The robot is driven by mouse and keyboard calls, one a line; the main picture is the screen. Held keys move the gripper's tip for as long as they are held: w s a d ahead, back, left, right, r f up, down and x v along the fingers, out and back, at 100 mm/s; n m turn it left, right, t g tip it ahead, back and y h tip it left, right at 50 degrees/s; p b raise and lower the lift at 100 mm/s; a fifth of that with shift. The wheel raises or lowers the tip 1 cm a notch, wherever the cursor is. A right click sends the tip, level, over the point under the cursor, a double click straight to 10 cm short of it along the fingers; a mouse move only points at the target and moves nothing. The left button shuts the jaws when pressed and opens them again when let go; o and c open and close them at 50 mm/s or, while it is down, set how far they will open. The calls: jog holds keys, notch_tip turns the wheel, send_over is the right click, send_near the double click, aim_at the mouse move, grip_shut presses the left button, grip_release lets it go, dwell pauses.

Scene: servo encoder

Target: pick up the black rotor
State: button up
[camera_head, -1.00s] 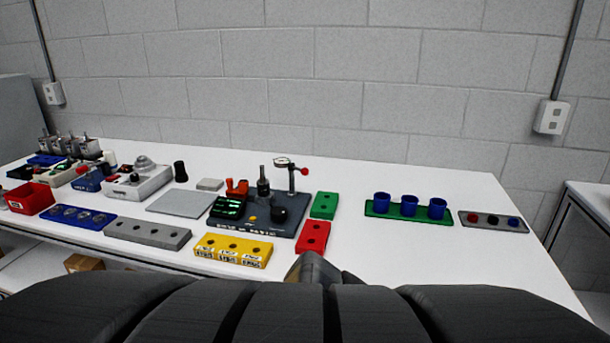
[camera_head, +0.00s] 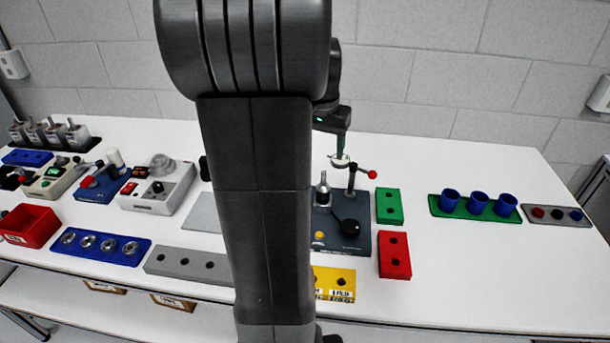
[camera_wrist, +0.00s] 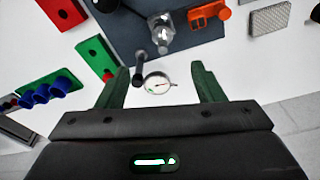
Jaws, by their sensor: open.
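A small black round piece (camera_head: 557,214) sits between a red and a blue one on the grey strip (camera_head: 569,222) at the far right. It may be the rotor; a larger black round part (camera_head: 347,228) also stands on the dark fixture (camera_head: 328,247), and I cannot tell which is meant. The fixture's black part shows at the top edge of the wrist view (camera_wrist: 104,5). My gripper (camera_head: 340,150) is above the fixture's back, near the dial gauge (camera_head: 341,161). In the wrist view the fingers (camera_wrist: 160,68) are apart, with the gauge appearing between them and nothing held.
Green (camera_head: 389,207) and red (camera_head: 395,268) blocks stand right of the fixture. A green strip with blue cups (camera_head: 479,203) lies further right. The gauge post (camera_head: 351,185) rises near my gripper. The table's right front is clear. My arm hides part of the left middle.

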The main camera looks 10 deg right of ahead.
aim_at(324, 172)
jog(key=f, duration=0.8)
jog(key=shift+w+d, duration=0.4)
jog(key=shift+w+d+f+p, duration=0.1)
jog(key=shift+w+f+p, duration=0.15)
jog(key=shift+f, duration=0.6)
jog(key=shift+w+a+f+p, duration=0.1)
jog(key=shift+w+f+p, duration=0.2)
jog(key=shift+f, duration=0.6)
jog(key=shift+w+d+f+p, duration=0.1)
jog(key=shift+w+f+p, duration=0.15)
jog(key=shift+f, duration=0.6)
jog(key=shift+c, duration=0.3)
jog(key=c, duration=1.1)
grip_shut()
jog(key=shift+r, duration=0.2)
